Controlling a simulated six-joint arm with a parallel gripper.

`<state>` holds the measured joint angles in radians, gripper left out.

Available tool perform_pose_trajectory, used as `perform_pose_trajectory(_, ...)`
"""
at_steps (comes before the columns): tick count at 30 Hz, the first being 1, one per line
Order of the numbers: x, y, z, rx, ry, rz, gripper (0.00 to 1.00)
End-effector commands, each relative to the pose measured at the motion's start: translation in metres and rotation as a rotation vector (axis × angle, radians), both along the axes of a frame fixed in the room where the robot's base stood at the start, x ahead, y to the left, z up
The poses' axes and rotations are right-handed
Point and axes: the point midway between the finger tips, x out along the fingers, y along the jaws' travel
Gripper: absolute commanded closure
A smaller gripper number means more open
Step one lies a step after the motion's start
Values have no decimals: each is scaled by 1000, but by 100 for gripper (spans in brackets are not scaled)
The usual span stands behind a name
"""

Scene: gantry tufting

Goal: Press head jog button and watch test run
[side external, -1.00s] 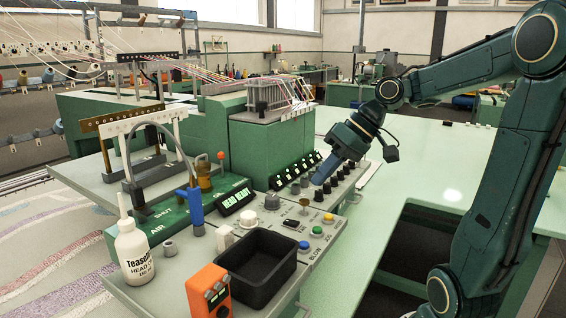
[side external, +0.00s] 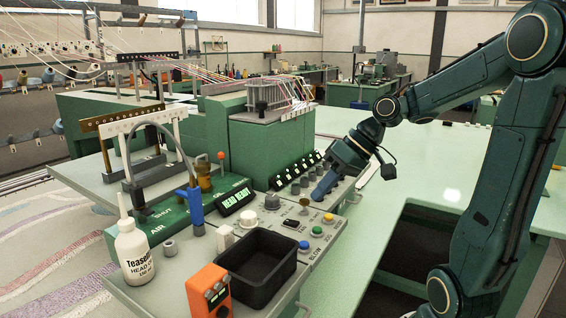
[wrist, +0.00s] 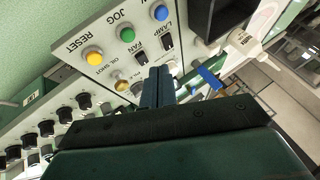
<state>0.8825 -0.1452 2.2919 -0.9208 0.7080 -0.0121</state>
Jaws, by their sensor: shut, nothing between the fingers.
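The green button (wrist: 127,34) lies by the JOG lettering in the wrist view, between a yellow button (wrist: 94,55) by RESET and a blue button (wrist: 161,12). In the side view the green button (side external: 316,231) sits on the grey sloped panel (side external: 275,228), with yellow and blue beside it. My gripper (side external: 318,198) is shut and empty, pointing down low over the panel, behind the yellow button. In the wrist view its fingers (wrist: 157,72) appear beside the FAN switch, apart from the green button in the picture. Contact with the panel cannot be told.
A lit HEAD READY sign (side external: 238,198) stands left. A black bin (side external: 258,268), an orange box (side external: 208,291) and a white Teaselene-type bottle (side external: 134,254) stand in front. Dark knobs (side external: 296,188) line the panel's back. The green table (side external: 450,170) at right is largely clear.

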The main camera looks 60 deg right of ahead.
Motion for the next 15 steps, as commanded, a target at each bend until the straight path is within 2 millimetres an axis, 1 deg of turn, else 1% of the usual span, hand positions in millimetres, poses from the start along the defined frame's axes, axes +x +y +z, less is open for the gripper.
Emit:
perform_pose_trajectory(3, 0, 1, -13, 4, 2, 0, 100)
perform_pose_trajectory(9, 0, 1, -33, 4, 2, 1, 100)
perform_pose_trajectory(15, 0, 0, -47, 2, 0, 1, 100)
